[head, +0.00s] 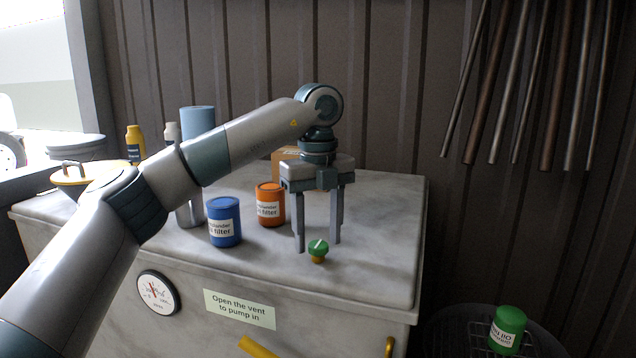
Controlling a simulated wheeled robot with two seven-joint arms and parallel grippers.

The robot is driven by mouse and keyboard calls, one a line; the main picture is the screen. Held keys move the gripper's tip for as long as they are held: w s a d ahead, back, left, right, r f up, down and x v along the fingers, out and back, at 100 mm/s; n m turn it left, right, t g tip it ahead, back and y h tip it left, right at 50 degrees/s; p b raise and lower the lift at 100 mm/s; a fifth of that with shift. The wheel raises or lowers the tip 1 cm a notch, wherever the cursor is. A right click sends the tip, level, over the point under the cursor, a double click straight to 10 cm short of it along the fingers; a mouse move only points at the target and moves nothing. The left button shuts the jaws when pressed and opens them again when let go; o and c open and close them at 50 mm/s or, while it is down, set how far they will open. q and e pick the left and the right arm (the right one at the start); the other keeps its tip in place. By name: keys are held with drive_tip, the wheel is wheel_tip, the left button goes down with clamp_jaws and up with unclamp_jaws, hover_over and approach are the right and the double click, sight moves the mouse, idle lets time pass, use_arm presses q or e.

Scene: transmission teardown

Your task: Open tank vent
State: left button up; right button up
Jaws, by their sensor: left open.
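The tank (385,265) is a grey box-shaped body with a flat top. A small green vent knob (318,247) with a white line on it and a brass-coloured base stands near the front edge of the tank top. My left gripper (319,246) points straight down, its fingers apart and empty. The fingertips are just above and behind the knob in the picture; I cannot tell whether they touch it. A label on the tank front (239,309) reads "Open the vent to pump in". My right gripper is not in view.
A blue filter can (224,222) and an orange filter can (270,205) stand left of the gripper. A cardboard box (285,155) is behind it. A green can (507,329) sits lower right.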

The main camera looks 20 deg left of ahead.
use_arm(q)
wheel_tip(320, 180, up, 8)
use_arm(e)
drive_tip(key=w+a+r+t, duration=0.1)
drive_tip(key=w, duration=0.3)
use_arm(q)
wheel_tip(320, 180, up, 9)
hover_over(318, 244)
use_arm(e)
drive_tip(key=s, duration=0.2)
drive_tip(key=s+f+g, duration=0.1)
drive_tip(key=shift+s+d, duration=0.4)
use_arm(q)
drive_tip(key=shift+f, duration=0.1)
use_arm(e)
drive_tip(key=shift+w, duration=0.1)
